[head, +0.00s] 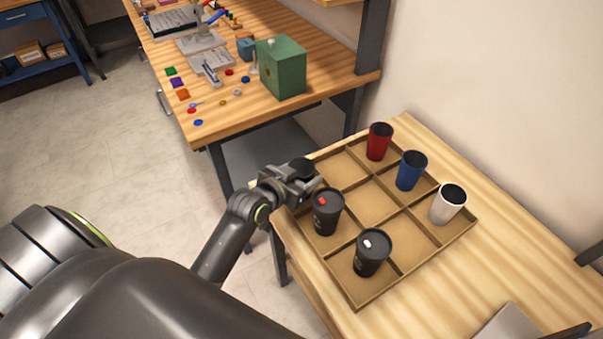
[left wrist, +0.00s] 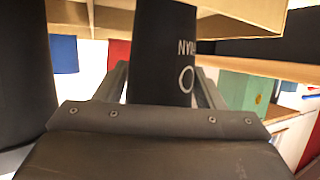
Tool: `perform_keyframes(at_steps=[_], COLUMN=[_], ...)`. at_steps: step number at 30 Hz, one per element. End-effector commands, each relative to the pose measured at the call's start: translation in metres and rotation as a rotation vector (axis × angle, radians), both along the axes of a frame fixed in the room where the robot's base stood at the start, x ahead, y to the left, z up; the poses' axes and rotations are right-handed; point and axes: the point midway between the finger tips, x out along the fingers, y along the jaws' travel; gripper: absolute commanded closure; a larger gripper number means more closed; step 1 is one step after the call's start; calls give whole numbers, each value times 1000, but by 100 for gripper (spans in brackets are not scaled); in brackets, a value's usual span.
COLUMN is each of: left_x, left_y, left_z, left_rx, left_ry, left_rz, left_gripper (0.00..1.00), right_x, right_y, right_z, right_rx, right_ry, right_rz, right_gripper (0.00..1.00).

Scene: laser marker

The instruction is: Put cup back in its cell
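My left gripper (head: 301,174) is shut on a black cup (head: 302,166) at the tray's left corner. In the left wrist view, the black cup (left wrist: 163,55) with white lettering stands between the two fingers (left wrist: 162,92). My gripper hides most of it in the head view, and I cannot tell whether its base touches the tray floor. The divided cardboard tray (head: 418,235) also holds a black cup with a red mark (head: 326,215), a black cup with a white mark (head: 371,255), a red cup (head: 379,142), a blue cup (head: 411,172) and a white cup (head: 447,205).
The tray lies on a wooden table (head: 480,260) beside a wall. The black cup with the red mark stands close beside my gripper. The tray's middle cells are empty. A second bench (head: 290,118) behind carries a green box (head: 282,68) and small parts. A grey flat object (head: 507,325) lies at lower right.

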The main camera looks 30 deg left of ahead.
Motion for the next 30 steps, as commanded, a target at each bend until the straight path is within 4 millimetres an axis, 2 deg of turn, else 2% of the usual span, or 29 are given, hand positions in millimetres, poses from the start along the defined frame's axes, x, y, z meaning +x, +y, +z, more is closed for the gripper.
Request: perform_keyframes(at_steps=[1, 3, 14, 20, 30], left_x=[0, 0, -1, -25, -84], left_y=[0, 0, 0, 4, 12], left_z=[0, 0, 4, 13, 37], left_rx=[0, 0, 0, 0, 3], left_ry=[0, 0, 1, 0, 2], left_rz=[0, 0, 0, 1, -1], left_gripper=[31, 22, 22, 22, 22], right_x=[0, 0, 0, -1, -1], right_y=[1, 1, -3, -6, -6], right_z=[0, 0, 2, 1, -2], right_rx=[1, 1, -3, -7, -8], right_ry=[0, 0, 0, 2, 3], right_rz=[0, 0, 1, 2, 2], right_gripper=[55, 55, 55, 55, 55])
